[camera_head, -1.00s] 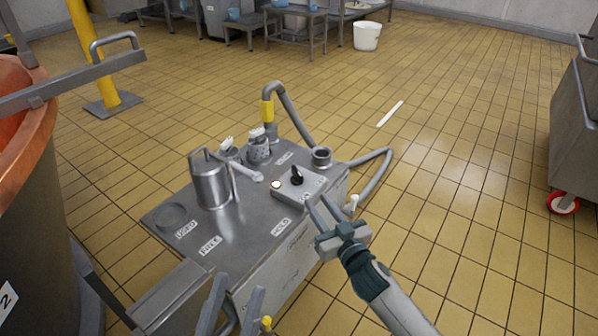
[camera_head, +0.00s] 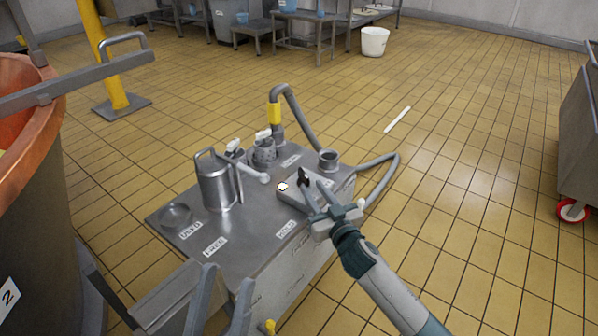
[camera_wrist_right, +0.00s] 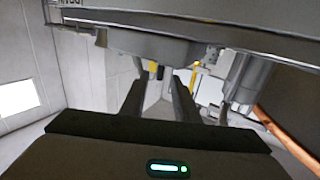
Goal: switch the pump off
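The pump unit is a grey metal cart (camera_head: 255,235) with a small control box (camera_head: 290,198) on its top. On the box are a black knob (camera_head: 304,175) and a pale round button (camera_head: 282,186). My right gripper (camera_head: 312,188) is open at the box, its fingers apart beside the knob. I cannot tell whether they touch it, and the fingers partly hide the box. The right wrist view shows the open fingers (camera_wrist_right: 157,78) with nothing clearly held. My left gripper (camera_head: 221,278) is open and empty at the bottom, by the cart's near left side.
A metal can (camera_head: 215,182), white-handled valves (camera_head: 262,137) and a hose (camera_head: 300,115) stand on the cart. A copper vat (camera_head: 45,125) is at the left. A wheeled metal bin (camera_head: 575,140) is at the right. The tiled floor between is mostly clear.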

